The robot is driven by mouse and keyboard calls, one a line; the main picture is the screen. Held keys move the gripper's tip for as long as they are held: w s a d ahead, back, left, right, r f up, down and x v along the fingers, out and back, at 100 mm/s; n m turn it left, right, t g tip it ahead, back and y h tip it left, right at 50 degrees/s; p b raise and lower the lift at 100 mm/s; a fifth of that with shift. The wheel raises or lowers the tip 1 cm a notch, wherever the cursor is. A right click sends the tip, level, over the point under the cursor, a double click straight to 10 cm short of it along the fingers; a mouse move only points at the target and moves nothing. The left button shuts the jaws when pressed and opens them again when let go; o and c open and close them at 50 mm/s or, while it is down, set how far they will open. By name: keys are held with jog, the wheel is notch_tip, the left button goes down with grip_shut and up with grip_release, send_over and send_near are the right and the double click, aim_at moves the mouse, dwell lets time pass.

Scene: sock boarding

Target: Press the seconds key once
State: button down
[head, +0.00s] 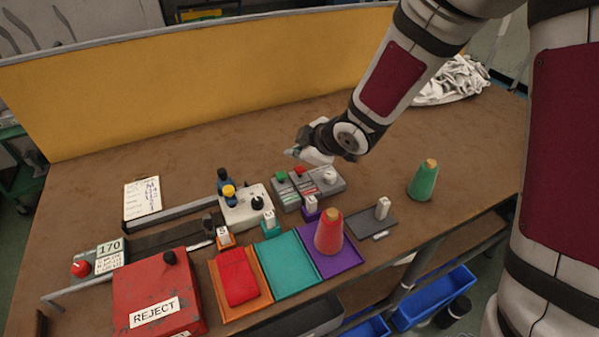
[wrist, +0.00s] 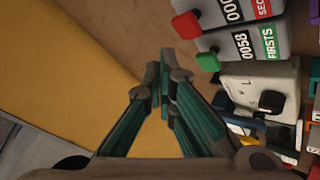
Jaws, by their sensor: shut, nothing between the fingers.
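The seconds counter is a grey box with a red label and a red key (wrist: 187,25), at the top of the wrist view. The red key also shows in the head view (head: 299,170), beside the firsts counter's green key (head: 280,176). The green key (wrist: 208,62) is below the red one in the wrist view. My gripper (head: 290,153) is shut and empty, above and behind the counters. In the wrist view the fingertips (wrist: 162,60) are left of both keys and apart from them.
A third grey counter with a white key (head: 329,177) stands right of the red one. A white block with a black knob (head: 257,202) is to the left. Green (head: 423,181) and red (head: 329,231) cones stand nearby. A yellow panel (head: 200,75) runs along the back.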

aim_at(298, 170)
jog(key=shift+f+b, duration=0.45)
jog(key=shift+f, duration=0.2)
dwell(1.1)
jog(key=shift+f+b, duration=0.4)
jog(key=shift+b, duration=0.05)
jog(key=shift+f+b, duration=0.65)
jog(key=shift+b, duration=0.05)
dwell(0.9)
jog(key=shift+s+r, duration=0.1)
jog(key=shift+r, duration=0.05)
jog(key=shift+r+p, duration=0.95)
jog(key=shift+p, duration=0.15)
notch_tip(298, 170, up, 5)
jog(key=p, duration=0.5)
jog(key=shift+r, duration=0.1)
